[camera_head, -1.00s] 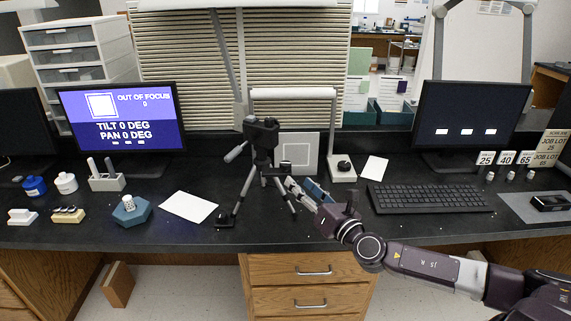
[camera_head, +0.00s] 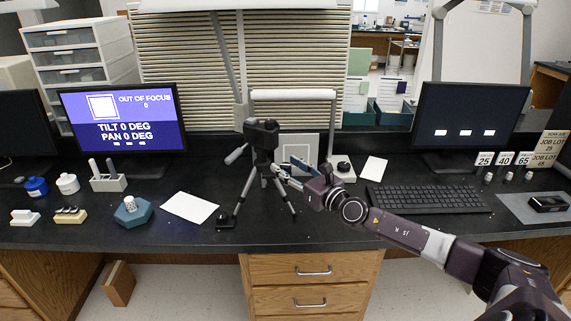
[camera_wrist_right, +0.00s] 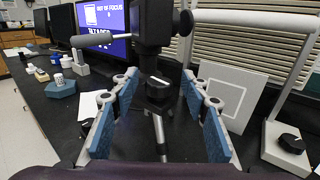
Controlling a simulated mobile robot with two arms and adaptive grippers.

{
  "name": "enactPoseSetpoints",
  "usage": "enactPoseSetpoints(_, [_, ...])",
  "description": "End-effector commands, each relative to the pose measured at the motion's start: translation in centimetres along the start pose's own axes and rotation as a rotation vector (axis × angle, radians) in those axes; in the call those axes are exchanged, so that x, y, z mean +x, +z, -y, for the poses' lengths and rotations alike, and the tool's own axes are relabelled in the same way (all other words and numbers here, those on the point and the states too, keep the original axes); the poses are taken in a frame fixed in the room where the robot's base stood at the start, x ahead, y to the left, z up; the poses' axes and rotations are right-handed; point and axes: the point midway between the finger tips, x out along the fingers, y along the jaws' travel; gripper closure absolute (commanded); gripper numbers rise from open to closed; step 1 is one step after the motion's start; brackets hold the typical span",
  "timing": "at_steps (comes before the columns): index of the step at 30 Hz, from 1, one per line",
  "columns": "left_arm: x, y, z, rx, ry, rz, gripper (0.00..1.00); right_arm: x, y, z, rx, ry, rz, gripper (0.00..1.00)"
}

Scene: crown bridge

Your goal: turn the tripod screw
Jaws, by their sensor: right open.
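The black tripod (camera_head: 262,150) stands on the dark bench with a black head, a grey handle sticking out left and spread legs. In the right wrist view the tripod head (camera_wrist_right: 152,30) is straight ahead. Below it a round black knob with a white mark (camera_wrist_right: 160,88) faces me; I take it for the tripod screw. My right gripper (camera_head: 285,168) is open beside the tripod's right side. In the wrist view its blue-padded fingers (camera_wrist_right: 159,90) are spread left and right of the knob, with visible gaps on both sides. My left gripper is out of view.
A pale square panel (camera_head: 297,150) stands behind the tripod, and a grey box with a black knob (camera_head: 343,170) is to its right. A white sheet (camera_head: 189,207) lies at left. The left monitor (camera_head: 120,118) reads OUT OF FOCUS, TILT 0 DEG, PAN 0 DEG.

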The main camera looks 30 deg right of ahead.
Motion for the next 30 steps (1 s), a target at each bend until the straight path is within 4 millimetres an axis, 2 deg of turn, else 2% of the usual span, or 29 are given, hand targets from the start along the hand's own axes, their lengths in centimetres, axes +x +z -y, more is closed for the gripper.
enactPoseSetpoints(6, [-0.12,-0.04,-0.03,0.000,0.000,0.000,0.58,1.16,0.04,-0.05,0.000,0.001,0.000,0.58])
enactPoseSetpoints(15, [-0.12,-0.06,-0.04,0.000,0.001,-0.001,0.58,1.23,-0.02,-0.08,0.000,0.001,-0.001,0.59])
enactPoseSetpoints(26, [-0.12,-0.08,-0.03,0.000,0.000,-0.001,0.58,1.21,0.00,-0.07,0.000,0.001,0.000,0.99])
enactPoseSetpoints(30, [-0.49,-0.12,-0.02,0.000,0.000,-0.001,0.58,1.23,0.16,-0.08,0.001,-0.003,0.000,1.00])
